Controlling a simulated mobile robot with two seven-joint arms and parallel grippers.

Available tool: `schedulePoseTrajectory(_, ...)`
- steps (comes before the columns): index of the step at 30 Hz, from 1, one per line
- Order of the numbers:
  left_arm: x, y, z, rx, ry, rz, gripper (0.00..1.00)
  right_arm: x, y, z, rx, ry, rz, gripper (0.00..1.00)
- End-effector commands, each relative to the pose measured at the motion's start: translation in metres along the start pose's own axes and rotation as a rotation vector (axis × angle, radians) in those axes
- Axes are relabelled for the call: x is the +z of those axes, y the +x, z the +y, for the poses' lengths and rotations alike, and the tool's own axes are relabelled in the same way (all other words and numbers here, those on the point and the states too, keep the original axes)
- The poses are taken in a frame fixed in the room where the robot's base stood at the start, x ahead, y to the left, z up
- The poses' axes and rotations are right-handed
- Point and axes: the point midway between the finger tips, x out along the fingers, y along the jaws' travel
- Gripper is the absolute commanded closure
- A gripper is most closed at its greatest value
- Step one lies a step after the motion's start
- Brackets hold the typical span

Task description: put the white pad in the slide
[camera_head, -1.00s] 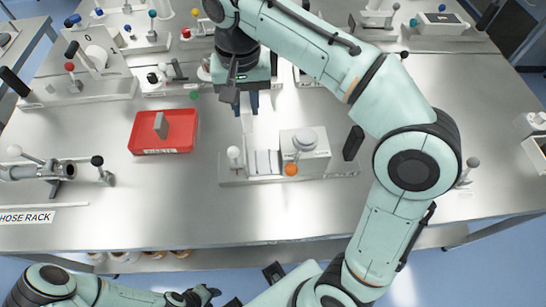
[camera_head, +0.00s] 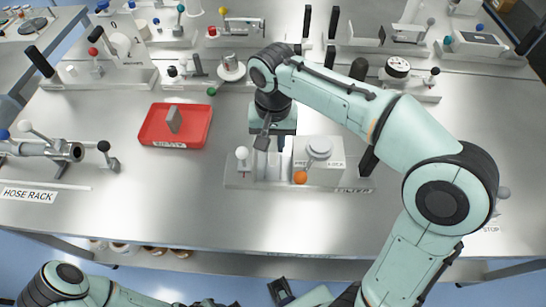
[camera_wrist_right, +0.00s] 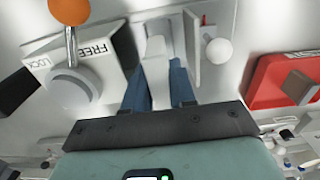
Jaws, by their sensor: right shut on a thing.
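My right gripper (camera_head: 273,148) points down over the slide fixture (camera_head: 235,182) on the steel table. In the right wrist view its blue fingers (camera_wrist_right: 158,88) are shut on the white pad (camera_wrist_right: 156,72), one on each side. The pad's far end reaches the pale channel between a thin upright plate (camera_wrist_right: 192,50) and the grey block (camera_wrist_right: 105,58) marked FREE and LOCK. I cannot tell whether the pad touches the channel floor. In the head view the arm and fingers largely hide the pad. My left arm shows at the bottom left; its gripper's jaws cannot be made out.
An orange ball knob (camera_head: 300,178) and a white ball lever (camera_head: 242,154) stand at the fixture. A red tray (camera_head: 150,138) with a grey block (camera_head: 174,119) lies to the left. Several other fixtures line the back. The table's front strip is clear.

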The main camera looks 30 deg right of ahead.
Motion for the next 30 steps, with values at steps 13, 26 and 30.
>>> schedulePoseTrajectory(13, 0.002, 0.011, -0.004, -0.001, -0.001, -0.004, 0.57, 0.0, 0.053, 0.0, 0.001, 0.0, -0.001, 1.0)
schedulePoseTrajectory(26, 0.002, 0.013, -0.005, -0.002, -0.002, -0.005, 0.57, 0.0, 0.059, 0.0, 0.0, 0.0, 0.001, 1.0)
schedulePoseTrajectory(30, 0.002, 0.013, -0.005, -0.002, -0.002, -0.005, 0.57, 0.0, 0.059, 0.0, 0.0, 0.0, 0.001, 0.5)
